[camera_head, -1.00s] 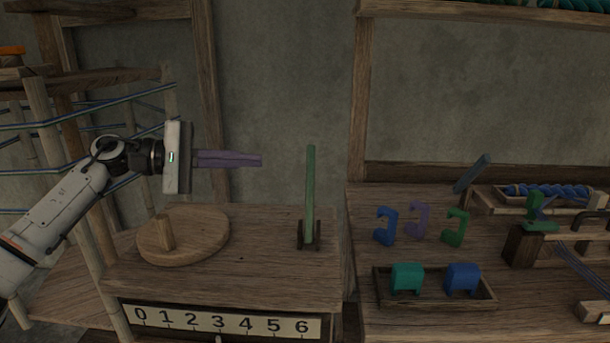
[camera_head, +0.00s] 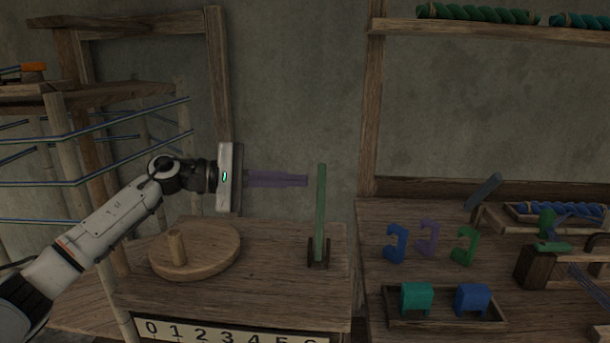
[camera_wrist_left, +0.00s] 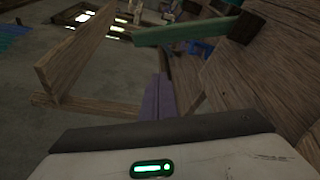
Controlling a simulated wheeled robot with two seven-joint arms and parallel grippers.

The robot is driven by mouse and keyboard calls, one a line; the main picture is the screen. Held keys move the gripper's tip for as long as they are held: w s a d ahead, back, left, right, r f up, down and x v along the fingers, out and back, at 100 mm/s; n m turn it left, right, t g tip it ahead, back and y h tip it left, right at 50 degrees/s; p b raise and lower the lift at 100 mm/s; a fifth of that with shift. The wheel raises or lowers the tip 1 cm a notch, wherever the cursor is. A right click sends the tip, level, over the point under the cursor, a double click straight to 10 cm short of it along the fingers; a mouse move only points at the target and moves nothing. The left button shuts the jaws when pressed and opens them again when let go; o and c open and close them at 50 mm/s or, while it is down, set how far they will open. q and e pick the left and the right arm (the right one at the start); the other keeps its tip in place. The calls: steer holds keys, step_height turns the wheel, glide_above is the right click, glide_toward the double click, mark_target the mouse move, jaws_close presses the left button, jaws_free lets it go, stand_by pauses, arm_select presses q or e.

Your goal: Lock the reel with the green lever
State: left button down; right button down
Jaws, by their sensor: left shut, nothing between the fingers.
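The green lever (camera_head: 320,213) stands nearly upright in a small dark bracket on the wooden bench top. It also shows in the left wrist view (camera_wrist_left: 190,32), beyond the fingers. My left gripper (camera_head: 307,181) reaches in from the left, its purple fingers shut and empty. In the head view its fingertips end just left of the lever's upper part, with a small gap. In the wrist view the closed fingers (camera_wrist_left: 157,97) appear apart from the lever. The reel, a wooden frame wound with blue threads (camera_head: 100,134), stands at the left. My right gripper is not in view.
A round wooden disc with a peg (camera_head: 210,252) lies on the bench below my left gripper. A number strip (camera_head: 225,331) is on the bench front. The right table holds blue, purple and green hooks (camera_head: 466,245) and a tray (camera_head: 445,322) with two blocks.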

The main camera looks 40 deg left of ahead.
mark_target(320, 212)
arm_select(q)
steer(key=shift+s+d+r+p, duration=0.1)
steer(key=shift+d+r+p, duration=0.1)
steer(key=shift+d, duration=0.45)
steer(key=shift+s+d+r+p, duration=0.15)
steer(key=shift+d+r+p, duration=0.05)
steer(key=shift+d, duration=0.45)
steer(key=shift+s+d+r+p, duration=0.1)
steer(key=shift+d+r+p, duration=0.1)
steer(key=shift+d, duration=0.45)
